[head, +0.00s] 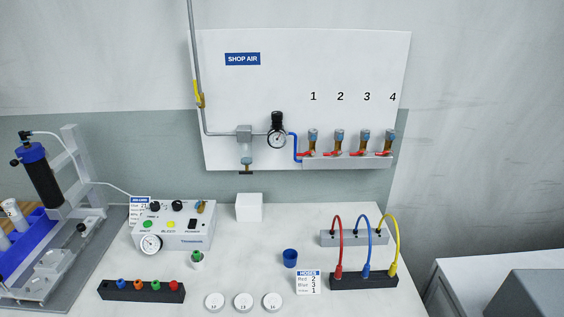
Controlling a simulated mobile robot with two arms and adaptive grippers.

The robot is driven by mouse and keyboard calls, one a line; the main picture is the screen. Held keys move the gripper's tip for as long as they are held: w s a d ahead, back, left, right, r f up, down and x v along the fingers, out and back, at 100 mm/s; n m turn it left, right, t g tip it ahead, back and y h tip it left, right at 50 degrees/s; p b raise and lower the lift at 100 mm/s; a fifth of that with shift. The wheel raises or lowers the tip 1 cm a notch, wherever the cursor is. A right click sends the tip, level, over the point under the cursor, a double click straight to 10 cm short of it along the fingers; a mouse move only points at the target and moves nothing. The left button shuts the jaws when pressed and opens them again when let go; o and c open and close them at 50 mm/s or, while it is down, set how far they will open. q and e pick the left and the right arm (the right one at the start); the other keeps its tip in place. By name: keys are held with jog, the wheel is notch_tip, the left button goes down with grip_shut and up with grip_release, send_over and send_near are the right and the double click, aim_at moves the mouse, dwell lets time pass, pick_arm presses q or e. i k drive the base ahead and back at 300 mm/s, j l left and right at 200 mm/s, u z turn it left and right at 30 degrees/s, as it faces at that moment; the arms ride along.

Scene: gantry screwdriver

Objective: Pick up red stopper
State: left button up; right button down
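A black rack (142,291) lies at the front left of the white table and holds a row of small coloured stoppers. From left to right they are a blue stopper (121,283), a red-orange stopper (138,285), a green stopper (156,285) and another orange-red stopper (173,286). At this size I cannot tell for sure which of the two warm-coloured ones is the red stopper. Both sit in the rack. Neither of my grippers shows in the head view.
A control box (175,226) stands behind the rack, with a green-topped bottle (197,261) to its front right. White discs (243,302), a blue cup (290,258) and a hose block (363,282) are further right. A dispenser stand (75,170) is at left.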

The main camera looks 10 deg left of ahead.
aim_at(174, 284)
jog(key=u, duration=1.25)
